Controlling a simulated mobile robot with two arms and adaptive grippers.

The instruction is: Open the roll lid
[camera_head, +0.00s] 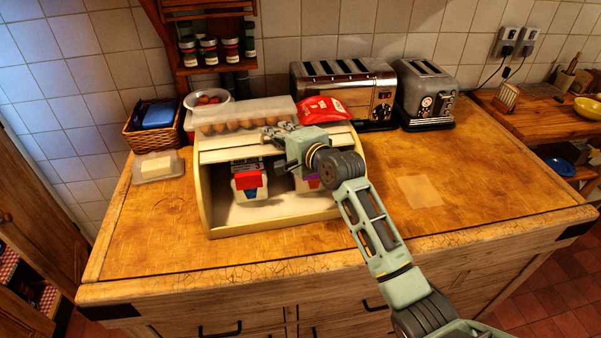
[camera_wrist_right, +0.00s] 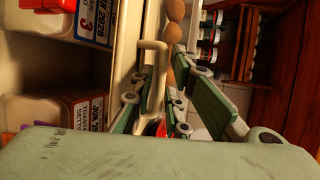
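The cream bread bin (camera_head: 207,205) stands on the wooden worktop. Its roll lid (camera_head: 225,156) is raised, with a slatted band across the upper front and the inside showing below. The lid's cream handle (camera_wrist_right: 152,47) shows in the wrist view. My right gripper (camera_head: 277,133) is at the upper front of the bin, by the lid's edge. In the wrist view its fingers (camera_wrist_right: 158,108) are apart, on either side of the handle; contact is unclear. My left gripper is not in view.
Inside the bin are a red-topped carton (camera_head: 249,183) and another partly hidden one. Eggs (camera_head: 232,125) and a red packet (camera_head: 322,109) sit on top. Two toasters (camera_head: 345,92) (camera_head: 428,97) stand behind right, a butter dish (camera_head: 157,167) left. The worktop's right side is mostly clear.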

